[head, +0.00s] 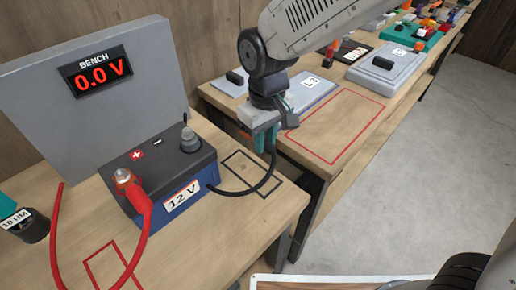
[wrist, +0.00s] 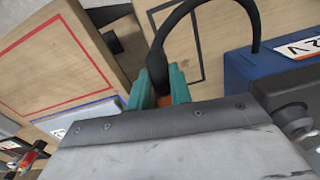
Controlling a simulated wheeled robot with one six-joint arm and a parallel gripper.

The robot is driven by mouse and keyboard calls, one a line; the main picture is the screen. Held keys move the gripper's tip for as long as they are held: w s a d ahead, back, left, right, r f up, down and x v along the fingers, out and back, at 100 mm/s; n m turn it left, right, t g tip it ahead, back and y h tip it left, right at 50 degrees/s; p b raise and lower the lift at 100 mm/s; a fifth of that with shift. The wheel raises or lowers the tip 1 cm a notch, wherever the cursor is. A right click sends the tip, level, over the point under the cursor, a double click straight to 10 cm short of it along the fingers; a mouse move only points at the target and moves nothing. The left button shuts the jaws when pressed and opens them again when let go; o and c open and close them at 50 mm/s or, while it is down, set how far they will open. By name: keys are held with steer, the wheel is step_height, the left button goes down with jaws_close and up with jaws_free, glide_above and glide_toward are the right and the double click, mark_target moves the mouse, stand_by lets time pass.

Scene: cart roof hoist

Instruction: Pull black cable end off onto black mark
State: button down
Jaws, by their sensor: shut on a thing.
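My gripper (head: 266,143) has teal fingers shut on the black cable end (wrist: 156,68), raised above the bench. In the wrist view the fingers (wrist: 160,92) grip it, its tip hidden between them. The black cable (head: 240,192) loops from the blue 12 V battery's (head: 178,200) side up to my gripper. The battery's minus post (head: 190,139) is bare and grey. The black mark (head: 237,153), a rectangle outline on the wood right of the battery, lies below and near the gripper; the wrist view shows part of it (wrist: 202,60). The cable crosses over it.
A red cable end (head: 123,177) sits on the plus post, its red cable running to the front. A red rectangle (head: 88,262) lies front left. The bench panel display (head: 90,75) reads 0.0 V. A second bench (head: 330,125) behind holds grey lids and a larger red outline.

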mark_target(259, 179)
steer(key=s, duration=0.1)
steer(key=s+a+n, duration=0.1)
steer(key=s, duration=0.1)
steer(key=shift+s+a, duration=0.2)
steer(key=shift+s, duration=0.05)
steer(key=shift+f, duration=0.15)
steer(key=shift+f, duration=3.2)
steer(key=c, duration=1.2)
jaws_free()
